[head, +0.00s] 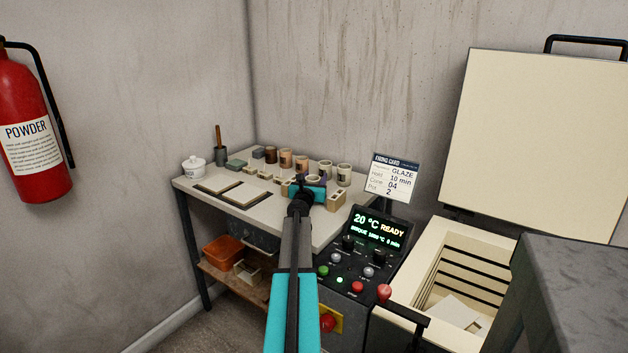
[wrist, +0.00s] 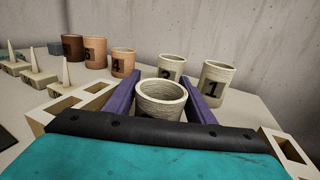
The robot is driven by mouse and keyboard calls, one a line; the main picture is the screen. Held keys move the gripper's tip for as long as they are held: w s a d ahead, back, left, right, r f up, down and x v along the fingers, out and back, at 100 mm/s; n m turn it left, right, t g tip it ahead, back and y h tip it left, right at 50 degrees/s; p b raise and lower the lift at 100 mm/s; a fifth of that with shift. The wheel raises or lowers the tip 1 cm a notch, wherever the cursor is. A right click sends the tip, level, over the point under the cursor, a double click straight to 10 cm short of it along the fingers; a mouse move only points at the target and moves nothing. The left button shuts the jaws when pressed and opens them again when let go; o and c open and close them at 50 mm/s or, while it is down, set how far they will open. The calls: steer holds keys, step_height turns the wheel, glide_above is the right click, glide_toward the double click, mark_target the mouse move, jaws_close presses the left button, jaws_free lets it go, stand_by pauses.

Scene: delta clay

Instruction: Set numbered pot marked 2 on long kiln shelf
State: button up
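My gripper (wrist: 163,70) is open, with its two purple fingers on either side of a pale ribbed pot (wrist: 161,99). A narrow gap seems to show beside the pot, and its number is hidden. Behind it stand a pale pot marked 1 (wrist: 215,84) and another pale pot (wrist: 171,69) whose number is partly covered. In the head view my gripper (head: 309,190) is over the table among the pots. A pale slab (head: 454,311) lies inside the open kiln; I cannot tell whether it is the long shelf.
Orange pots (wrist: 123,62) and a dark brown pot (wrist: 72,48) stand to the left. Pale cones on blocks (wrist: 64,78) stand nearby. Dark-edged boards (head: 217,185) lie on the table's left. The control panel (head: 372,233) lies between table and kiln (head: 437,249), whose lid (head: 540,140) is raised.

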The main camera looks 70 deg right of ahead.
steer(key=shift+r, duration=0.2)
steer(key=shift+s+a, duration=0.3)
steer(key=shift+a, duration=1.7)
steer(key=shift+s+a, duration=0.25)
steer(key=shift+a, duration=1.7)
steer(key=shift+s+a, duration=0.3)
steer(key=shift+a, duration=1.7)
